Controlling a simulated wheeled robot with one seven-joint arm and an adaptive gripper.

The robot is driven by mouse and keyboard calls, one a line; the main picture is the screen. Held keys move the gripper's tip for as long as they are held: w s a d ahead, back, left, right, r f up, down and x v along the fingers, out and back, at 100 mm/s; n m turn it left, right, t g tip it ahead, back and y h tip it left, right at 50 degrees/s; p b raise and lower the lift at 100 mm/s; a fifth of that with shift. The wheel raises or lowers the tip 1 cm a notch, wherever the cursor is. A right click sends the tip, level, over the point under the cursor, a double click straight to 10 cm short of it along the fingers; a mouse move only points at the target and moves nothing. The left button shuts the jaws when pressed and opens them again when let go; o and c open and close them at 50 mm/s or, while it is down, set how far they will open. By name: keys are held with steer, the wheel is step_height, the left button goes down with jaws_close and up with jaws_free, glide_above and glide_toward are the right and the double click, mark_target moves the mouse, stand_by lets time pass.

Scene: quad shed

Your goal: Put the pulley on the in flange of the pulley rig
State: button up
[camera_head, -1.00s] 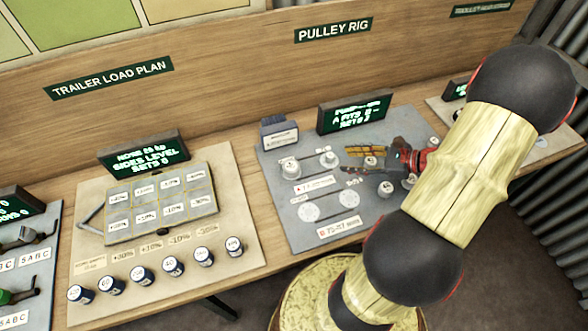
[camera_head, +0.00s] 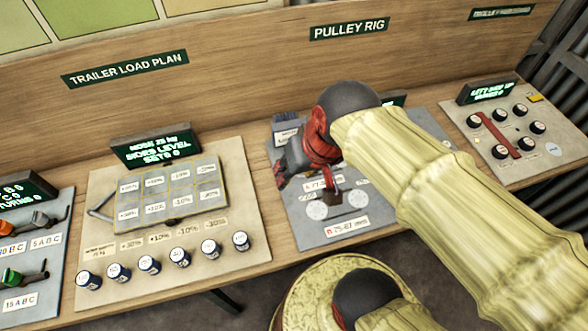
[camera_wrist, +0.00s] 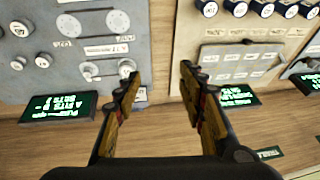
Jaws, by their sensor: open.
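Two flat pale discs (camera_wrist: 118,21) lie on one row. Two smaller raised round mounts (camera_wrist: 88,71) form the row nearer the display; one (camera_wrist: 127,66) is close to my left finger. Several small grey round pieces (camera_wrist: 42,61) stand at the board's far left; they look like pulleys. I cannot tell which mount is the in flange. My gripper (camera_wrist: 161,72) is open and empty, above the board's edge.
The rig's lit display (camera_wrist: 58,106) stands at its back edge. The trailer load board (camera_head: 100,235) with several dark cylinders (camera_head: 180,258) is to the left in the head view. Another board with black knobs (camera_head: 515,150) is at the right. The wooden back wall (camera_head: 240,90) stands behind.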

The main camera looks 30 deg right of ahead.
steer(key=shift+s+a+r+n+t+h, duration=0.2)
steer(key=shift+a+r+n+t, duration=0.1)
steer(key=shift+r+n, duration=0.3)
steer(key=shift+s+a+r+n+t+h, duration=0.1)
steer(key=shift+s+a+r+n+t, duration=0.15)
steer(key=shift+r+n, duration=0.35)
